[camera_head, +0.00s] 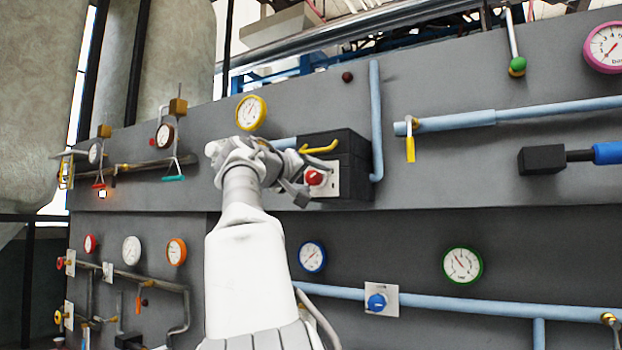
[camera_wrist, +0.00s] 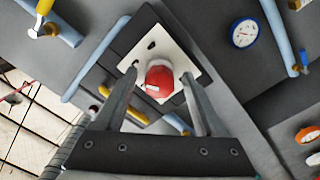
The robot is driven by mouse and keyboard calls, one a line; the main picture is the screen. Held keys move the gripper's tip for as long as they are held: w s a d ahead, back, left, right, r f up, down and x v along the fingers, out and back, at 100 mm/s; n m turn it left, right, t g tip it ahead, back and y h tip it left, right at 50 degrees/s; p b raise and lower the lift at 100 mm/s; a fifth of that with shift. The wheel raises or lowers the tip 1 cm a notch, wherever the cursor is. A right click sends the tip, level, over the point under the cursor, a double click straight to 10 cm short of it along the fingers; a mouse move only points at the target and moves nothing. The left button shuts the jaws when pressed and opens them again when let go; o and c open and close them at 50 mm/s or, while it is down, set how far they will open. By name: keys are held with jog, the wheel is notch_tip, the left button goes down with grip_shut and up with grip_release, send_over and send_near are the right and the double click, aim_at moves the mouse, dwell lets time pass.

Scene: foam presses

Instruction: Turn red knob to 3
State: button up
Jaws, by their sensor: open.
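The red knob (camera_head: 314,177) sits on a white plate (camera_head: 327,183) on the front of a black box (camera_head: 350,155) on the grey panel. In the wrist view the red knob (camera_wrist: 158,80) shows between my fingers, on its tilted white plate (camera_wrist: 180,55) with dark marks. A pale mark shows on the knob; I cannot read any numbers around it. My gripper (camera_head: 300,185) is open beside the knob, with its fingers (camera_wrist: 158,95) one on each side. I cannot tell whether either finger touches the knob.
A yellow handle (camera_head: 320,148) sticks out of the black box just above the knob. A blue pipe (camera_head: 376,120) runs up beside the box. A yellow gauge (camera_head: 251,113) is above my wrist.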

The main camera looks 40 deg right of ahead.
jog(key=shift+a, duration=0.1)
jog(key=b+v, duration=0.5)
jog(key=v, duration=1.2)
jog(key=shift+b, duration=0.35)
jog(key=shift+s+f, duration=0.1)
